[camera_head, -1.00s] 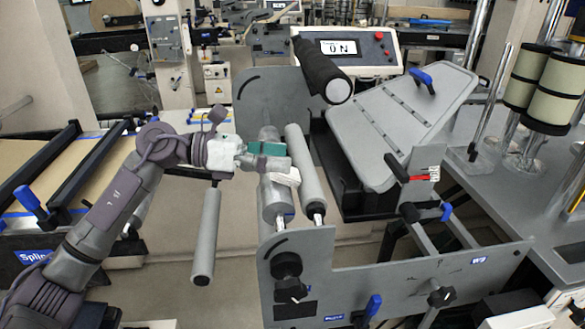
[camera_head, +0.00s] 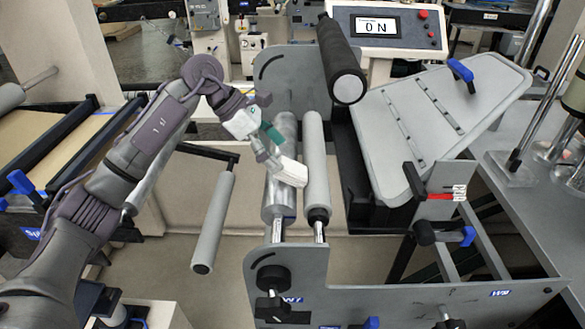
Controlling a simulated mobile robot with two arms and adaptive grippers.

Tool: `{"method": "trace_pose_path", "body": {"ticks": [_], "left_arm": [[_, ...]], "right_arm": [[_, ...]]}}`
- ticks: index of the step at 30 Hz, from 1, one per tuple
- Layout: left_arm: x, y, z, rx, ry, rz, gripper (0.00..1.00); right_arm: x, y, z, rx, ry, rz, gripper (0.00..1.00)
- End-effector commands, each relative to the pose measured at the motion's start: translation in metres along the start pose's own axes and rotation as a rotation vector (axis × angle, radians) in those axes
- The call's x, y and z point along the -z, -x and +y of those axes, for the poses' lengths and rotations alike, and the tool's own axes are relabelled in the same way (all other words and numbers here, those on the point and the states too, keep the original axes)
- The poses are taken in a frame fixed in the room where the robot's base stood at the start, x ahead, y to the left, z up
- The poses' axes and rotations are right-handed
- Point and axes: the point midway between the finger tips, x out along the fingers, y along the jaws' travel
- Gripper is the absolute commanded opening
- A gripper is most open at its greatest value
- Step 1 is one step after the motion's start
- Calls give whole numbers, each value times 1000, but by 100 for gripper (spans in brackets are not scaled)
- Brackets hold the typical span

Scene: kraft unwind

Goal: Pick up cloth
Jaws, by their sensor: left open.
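The white cloth (camera_head: 290,173) lies on top of the two near-vertical grey rollers in the middle of the view, mostly over the left roller (camera_head: 279,204) and reaching toward the right roller (camera_head: 316,160). My left gripper (camera_head: 273,147) is just above and left of the cloth, angled down toward it. Its fingers are open, one teal and one grey. The grey finger is at the cloth's upper left edge; I cannot tell whether it touches. My right gripper is not in view.
A black-sleeved roller (camera_head: 335,50) juts out above the rollers. A grey side plate (camera_head: 420,300) with black knobs stands in front. A tilted grey panel (camera_head: 435,120) with a blue handle is at right. A free grey roller (camera_head: 213,222) hangs at left.

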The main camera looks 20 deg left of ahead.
Motion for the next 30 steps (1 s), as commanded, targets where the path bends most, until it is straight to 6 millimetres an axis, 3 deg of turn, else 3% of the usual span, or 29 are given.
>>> {"method": "trace_pose_path", "body": {"ticks": [6,12,20,30], "left_arm": [[-3,-23,0,6,1,-1,90],[-1,-49,0,2,0,-2,90],[0,-53,1,-1,-1,-1,90],[0,-53,1,0,0,-1,35]], "right_arm": [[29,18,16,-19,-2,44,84],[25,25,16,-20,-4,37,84],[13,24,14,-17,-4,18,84],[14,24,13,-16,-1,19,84]]}}
